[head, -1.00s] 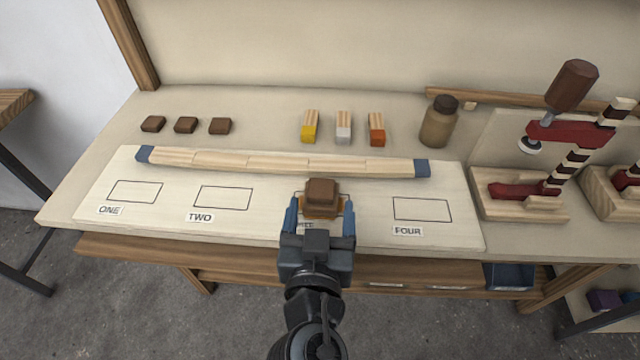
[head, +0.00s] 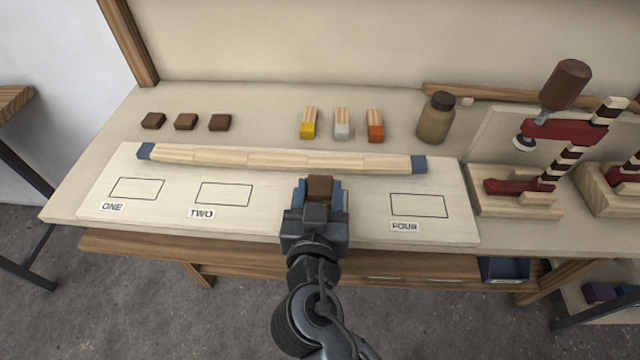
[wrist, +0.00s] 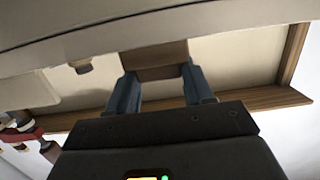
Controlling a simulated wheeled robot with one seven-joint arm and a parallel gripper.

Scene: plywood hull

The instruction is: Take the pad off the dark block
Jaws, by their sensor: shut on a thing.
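A brown pad (head: 319,187) is between the fingers of my gripper (head: 320,193), over the third outlined place on the pale board. My gripper is shut on it, one blue finger on each side. In the wrist view the brown piece (wrist: 155,60) sits between the two fingertips (wrist: 156,78). The dark block is hidden by the pad and my gripper in the head view, and I cannot tell whether the pad touches it.
The pale board (head: 270,222) has empty outlined places ONE, TWO and FOUR. A long wooden strip (head: 280,158) with blue ends lies just behind my gripper. Behind it are three brown pads (head: 186,122), three colour-ended blocks (head: 342,123) and a jar (head: 436,116). A red clamp (head: 565,130) stands right.

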